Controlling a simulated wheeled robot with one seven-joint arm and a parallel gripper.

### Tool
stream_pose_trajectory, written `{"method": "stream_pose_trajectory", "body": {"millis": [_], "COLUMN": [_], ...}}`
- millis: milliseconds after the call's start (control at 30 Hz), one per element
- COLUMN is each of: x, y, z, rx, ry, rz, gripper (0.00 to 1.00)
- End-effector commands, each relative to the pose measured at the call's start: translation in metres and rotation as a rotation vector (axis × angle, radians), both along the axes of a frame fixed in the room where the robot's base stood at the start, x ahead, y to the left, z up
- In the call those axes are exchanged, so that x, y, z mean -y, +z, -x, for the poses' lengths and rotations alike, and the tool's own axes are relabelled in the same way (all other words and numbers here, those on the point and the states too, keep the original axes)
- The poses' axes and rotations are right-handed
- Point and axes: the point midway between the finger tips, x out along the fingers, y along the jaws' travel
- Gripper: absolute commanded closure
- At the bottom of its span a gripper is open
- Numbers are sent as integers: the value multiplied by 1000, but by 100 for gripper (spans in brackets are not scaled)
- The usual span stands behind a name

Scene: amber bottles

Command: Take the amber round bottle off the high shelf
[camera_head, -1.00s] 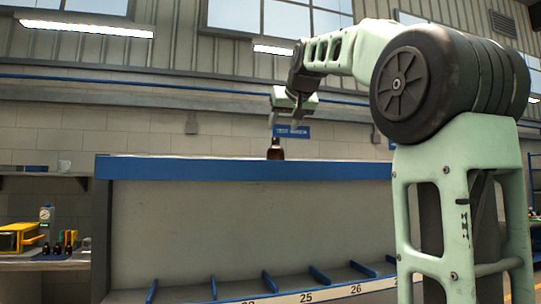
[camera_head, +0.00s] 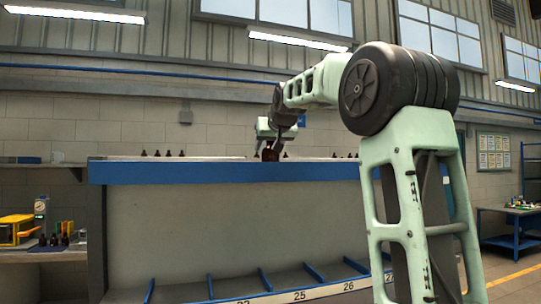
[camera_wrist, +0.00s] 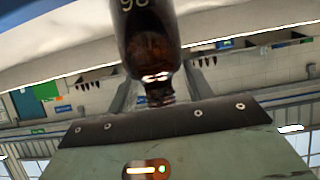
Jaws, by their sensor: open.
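The amber round bottle (camera_head: 270,155) stands upright on top of the high shelf (camera_head: 230,173), near its front edge. My gripper (camera_head: 271,147) is open and lowered over it, with one finger on each side of the bottle. In the wrist view the bottle (camera_wrist: 150,35) appears upside down, with part of a number on its body. Its neck lies between the open fingers of my gripper (camera_wrist: 160,90). I cannot tell whether either finger touches the glass. The bottle's base is out of the wrist view.
Several small dark bottles (camera_head: 168,153) stand farther back on the left, and more (camera_head: 345,155) on the right. Below the shelf top is a flat panel with blue dividers (camera_head: 262,279). A side bench (camera_head: 45,256) holds a yellow device (camera_head: 15,230) and bottles.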

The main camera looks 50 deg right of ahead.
Motion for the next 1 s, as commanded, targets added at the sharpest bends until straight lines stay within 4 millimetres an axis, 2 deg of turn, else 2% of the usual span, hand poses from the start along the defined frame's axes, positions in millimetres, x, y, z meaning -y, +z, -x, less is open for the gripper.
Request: {"method": "stream_pose_trajectory", "body": {"millis": [133, 300, 333, 733, 867, 1000], "x": [0, 0, 0, 0, 0, 0], "y": [0, 0, 0, 5, 17, 41], "z": [0, 0, 0, 0, -1, -1], "rx": [0, 0, 0, 0, 2, 4], "ry": [0, 0, 0, 0, 1, 0], "rz": [0, 0, 0, 1, 2, 3], "gripper": [50, 97, 100, 100, 100, 100]}}
